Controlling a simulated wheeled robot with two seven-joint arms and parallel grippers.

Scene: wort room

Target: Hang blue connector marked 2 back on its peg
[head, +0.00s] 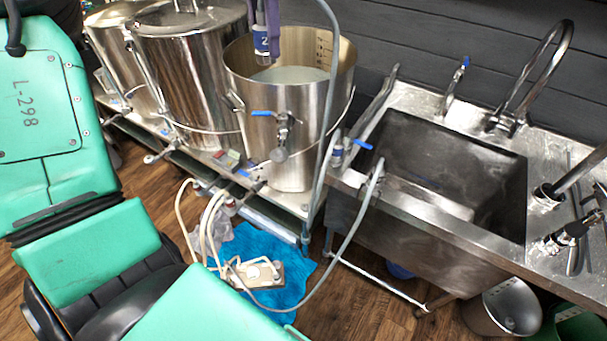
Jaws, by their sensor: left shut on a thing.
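My left gripper (262,22) shows at the top of the head view, with purple fingers shut on the blue connector marked 2 (262,44). The connector hangs roughly upright, with a blue band and a white 2 on its side. In the picture it lies over the opening of the right-hand steel kettle (300,130); its exact height above the rim is hard to tell. The upper part of the gripper is cut off by the frame's top edge. I cannot make out the peg. My right gripper is not in view.
More steel kettles (185,75) stand to the left. A grey hose (330,95) runs down past the right-hand kettle. A steel sink (450,165) with taps is at right. A blue cloth (265,245), cables and a white power strip lie on the floor.

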